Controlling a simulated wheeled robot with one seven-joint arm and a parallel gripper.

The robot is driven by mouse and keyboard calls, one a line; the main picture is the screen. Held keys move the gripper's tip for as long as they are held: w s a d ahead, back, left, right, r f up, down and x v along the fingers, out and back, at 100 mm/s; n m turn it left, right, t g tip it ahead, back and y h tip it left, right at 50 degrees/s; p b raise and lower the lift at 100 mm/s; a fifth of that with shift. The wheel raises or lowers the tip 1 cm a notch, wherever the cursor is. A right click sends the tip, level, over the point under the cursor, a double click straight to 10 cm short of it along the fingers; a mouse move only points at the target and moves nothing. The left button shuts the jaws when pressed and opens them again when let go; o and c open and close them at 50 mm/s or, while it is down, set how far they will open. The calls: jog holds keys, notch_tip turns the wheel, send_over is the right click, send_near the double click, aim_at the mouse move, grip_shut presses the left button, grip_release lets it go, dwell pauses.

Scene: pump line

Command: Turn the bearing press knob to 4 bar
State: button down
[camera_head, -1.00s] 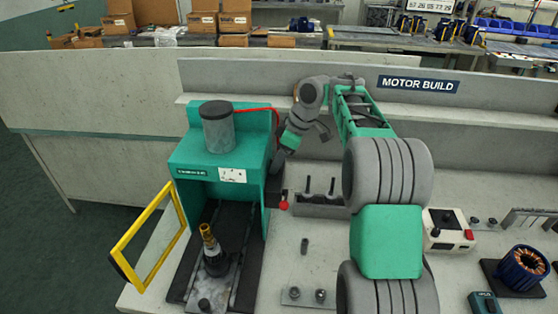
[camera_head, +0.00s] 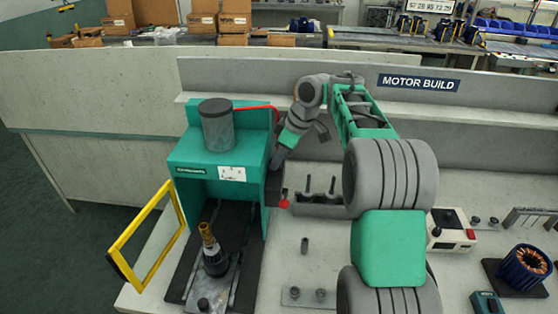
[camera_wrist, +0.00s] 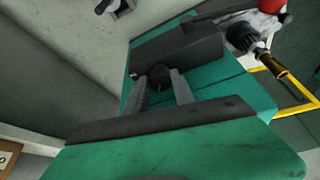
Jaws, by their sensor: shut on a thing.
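The green bearing press (camera_head: 187,157) stands at the left of the bench, with a grey cylinder (camera_head: 217,126) on top. My gripper (camera_head: 277,164) is at its right side, seen small and partly hidden by the wrist. In the wrist view the two fingers of my gripper (camera_wrist: 158,86) are closed around a small dark round knob (camera_wrist: 158,74) on the side of the press, beside a dark block (camera_wrist: 180,48). The knob's scale and pointer cannot be read. A red ball (camera_head: 284,204) sits at the press's lower right.
A yellow guard frame (camera_head: 140,225) stands open at the press's left. A shaft with a brass-coloured top (camera_head: 207,232) stands inside the press. A grey block with upright pins (camera_head: 316,203) is to the right. A red-and-white control box (camera_head: 450,230) lies farther right.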

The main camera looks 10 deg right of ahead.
jog(key=c, duration=1.1)
grip_release()
jog(key=shift+o, duration=0.2)
